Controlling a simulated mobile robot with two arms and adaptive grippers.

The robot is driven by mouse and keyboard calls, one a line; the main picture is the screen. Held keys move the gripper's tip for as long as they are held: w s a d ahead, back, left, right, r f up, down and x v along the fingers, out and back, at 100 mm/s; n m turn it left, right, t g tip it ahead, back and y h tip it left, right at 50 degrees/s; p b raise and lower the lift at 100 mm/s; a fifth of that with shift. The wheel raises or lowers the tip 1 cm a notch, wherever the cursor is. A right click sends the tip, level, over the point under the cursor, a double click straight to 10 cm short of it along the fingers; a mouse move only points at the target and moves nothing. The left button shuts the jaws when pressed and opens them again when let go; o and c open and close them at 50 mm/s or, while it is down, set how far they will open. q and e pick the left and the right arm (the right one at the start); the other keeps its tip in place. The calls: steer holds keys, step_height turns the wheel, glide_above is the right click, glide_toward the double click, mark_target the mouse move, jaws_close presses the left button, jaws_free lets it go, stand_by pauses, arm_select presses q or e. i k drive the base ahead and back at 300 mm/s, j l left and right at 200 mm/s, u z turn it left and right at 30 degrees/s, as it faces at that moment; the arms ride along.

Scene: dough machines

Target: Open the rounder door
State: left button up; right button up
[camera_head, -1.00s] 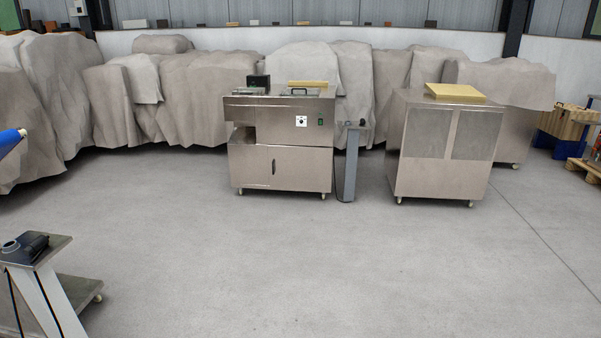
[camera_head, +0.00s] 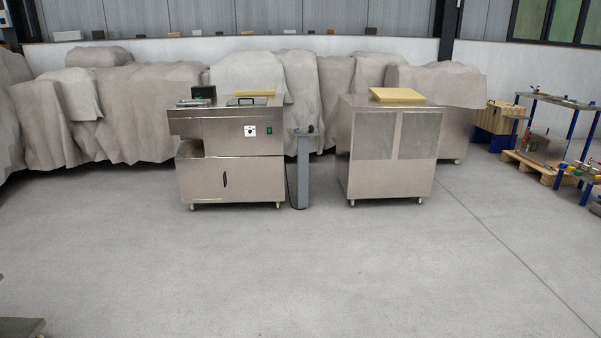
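Two stainless steel machines on castors stand ahead on the floor, and I cannot tell for sure which one is the rounder. The left machine (camera_head: 230,150) has a control dial, a green switch and a lower front door (camera_head: 240,181) with a dark upright handle (camera_head: 224,180). That door looks shut. The right machine (camera_head: 387,150) is a box with two greyish front panels and a yellow board (camera_head: 397,95) on top. Neither of my grippers shows in the view.
A grey post (camera_head: 302,172) stands between the machines. Covered bulky shapes (camera_head: 110,112) line the back wall. A pallet (camera_head: 532,165) and a blue-legged table (camera_head: 560,102) are at the right. A platform corner (camera_head: 18,327) shows at the lower left. The floor in front is clear.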

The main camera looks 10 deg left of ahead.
mark_target(240, 178)
steer(key=i+j+u, duration=0.4)
steer(key=i, duration=0.45)
steer(key=i+u, duration=0.35)
steer(key=i, duration=2.85)
